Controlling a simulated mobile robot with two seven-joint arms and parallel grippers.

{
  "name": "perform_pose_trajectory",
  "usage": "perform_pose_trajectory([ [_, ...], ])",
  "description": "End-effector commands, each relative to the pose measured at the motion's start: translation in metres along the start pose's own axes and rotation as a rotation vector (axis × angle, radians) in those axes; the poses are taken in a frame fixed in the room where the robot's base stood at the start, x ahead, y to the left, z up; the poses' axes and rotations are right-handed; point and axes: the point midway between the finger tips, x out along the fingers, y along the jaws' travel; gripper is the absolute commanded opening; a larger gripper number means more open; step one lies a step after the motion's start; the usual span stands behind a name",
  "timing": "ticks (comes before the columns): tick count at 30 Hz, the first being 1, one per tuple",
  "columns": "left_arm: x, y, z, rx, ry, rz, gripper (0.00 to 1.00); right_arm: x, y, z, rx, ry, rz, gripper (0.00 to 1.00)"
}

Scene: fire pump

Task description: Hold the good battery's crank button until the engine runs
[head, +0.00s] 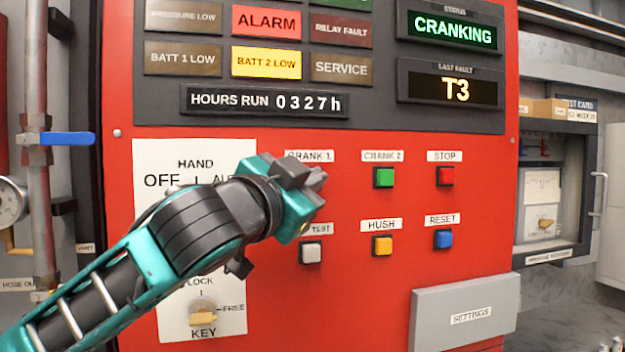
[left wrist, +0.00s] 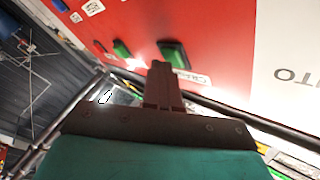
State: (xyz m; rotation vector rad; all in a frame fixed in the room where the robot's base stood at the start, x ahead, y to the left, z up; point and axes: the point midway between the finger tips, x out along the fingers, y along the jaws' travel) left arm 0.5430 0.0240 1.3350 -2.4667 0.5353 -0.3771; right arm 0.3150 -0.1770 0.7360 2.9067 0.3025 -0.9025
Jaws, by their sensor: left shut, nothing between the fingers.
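My left gripper (head: 318,180) is shut and empty, in front of the panel just under the CRANK 1 label (head: 309,156). It hides the CRANK 1 button in the head view. In the left wrist view the shut fingertips (left wrist: 160,66) are at the edge of a large green button (left wrist: 174,54); I cannot tell how far it is pressed. The CRANK 2 button (head: 384,178) is green and uncovered. The status display (head: 452,31) reads CRANKING. The BATT 2 LOW lamp (head: 266,63) is lit yellow, while the BATT 1 LOW lamp (head: 183,59) is dark. My right gripper is not in view.
The red STOP button (head: 445,177), white test button (head: 311,252), yellow HUSH button (head: 383,245) and blue RESET button (head: 443,239) are close by. The ALARM lamp (head: 267,22) is red. A grey SETTINGS box (head: 440,310) juts out at lower right.

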Motion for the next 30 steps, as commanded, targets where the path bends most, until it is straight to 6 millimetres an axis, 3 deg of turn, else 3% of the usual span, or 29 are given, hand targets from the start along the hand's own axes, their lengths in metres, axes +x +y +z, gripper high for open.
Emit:
perform_pose_trajectory([
  [21, 0.0001, -0.0005, 0.0012, 0.000, -0.004, -0.002, 0.00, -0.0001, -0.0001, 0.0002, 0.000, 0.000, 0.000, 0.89],
  [30, -0.0089, 0.0071, -0.0056, -0.001, -0.002, 0.000, 0.00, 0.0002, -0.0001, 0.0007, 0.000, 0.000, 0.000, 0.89],
])
